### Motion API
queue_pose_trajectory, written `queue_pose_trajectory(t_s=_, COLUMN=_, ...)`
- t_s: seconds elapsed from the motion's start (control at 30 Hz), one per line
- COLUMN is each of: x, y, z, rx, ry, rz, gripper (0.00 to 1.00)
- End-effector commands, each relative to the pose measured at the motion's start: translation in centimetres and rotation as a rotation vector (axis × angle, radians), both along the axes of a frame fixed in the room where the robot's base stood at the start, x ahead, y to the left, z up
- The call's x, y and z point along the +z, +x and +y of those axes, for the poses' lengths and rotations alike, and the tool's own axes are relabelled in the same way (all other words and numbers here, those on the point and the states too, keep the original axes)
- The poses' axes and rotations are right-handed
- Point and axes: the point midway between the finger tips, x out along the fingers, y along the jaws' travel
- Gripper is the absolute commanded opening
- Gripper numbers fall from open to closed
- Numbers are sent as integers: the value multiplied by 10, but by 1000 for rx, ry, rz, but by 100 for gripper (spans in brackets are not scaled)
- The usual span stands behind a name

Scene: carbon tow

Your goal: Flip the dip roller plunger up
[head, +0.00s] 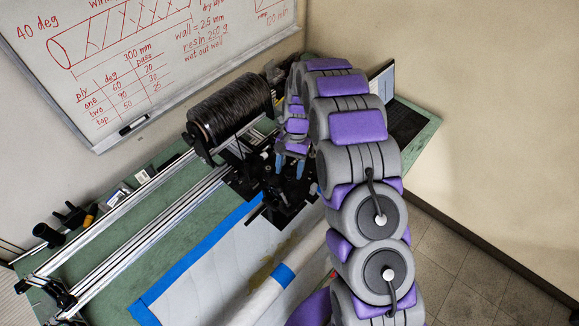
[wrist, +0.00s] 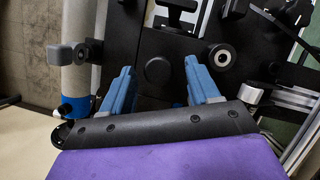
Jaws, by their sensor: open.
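My gripper (head: 290,165) points down over the black carriage (head: 285,195) at the middle of the bench. In the wrist view, the two blue fingers of my gripper (wrist: 158,82) are apart with nothing between them. Beyond the fingertips is a black plate with a round black knob (wrist: 158,70), lined up with the gap. A round black part with a bright metal centre (wrist: 222,57) is on the plate right of the right finger. I cannot tell which of these is the dip roller plunger, or whether the fingers touch the plate.
A spool of black carbon tow (head: 230,108) stands left of my arm. Long metal rails (head: 135,215) cross the green bench (head: 120,262). A pale tube with a blue band (head: 283,275) lies in front of the carriage; it also shows in the wrist view (wrist: 78,75).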

Motion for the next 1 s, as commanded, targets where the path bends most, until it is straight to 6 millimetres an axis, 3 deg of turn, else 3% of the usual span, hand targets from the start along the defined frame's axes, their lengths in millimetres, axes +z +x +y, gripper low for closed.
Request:
queue_pose_trajectory(t_s=0.13, x=0, y=0, z=0, rx=0, ry=0, rz=0, gripper=59)
queue_pose_trajectory(t_s=0.73, x=0, y=1, z=0, rx=0, ry=1, rz=0, gripper=1)
queue_pose_trajectory(t_s=1.0, x=1, y=1, z=0, rx=1, ry=1, rz=-1, gripper=0)
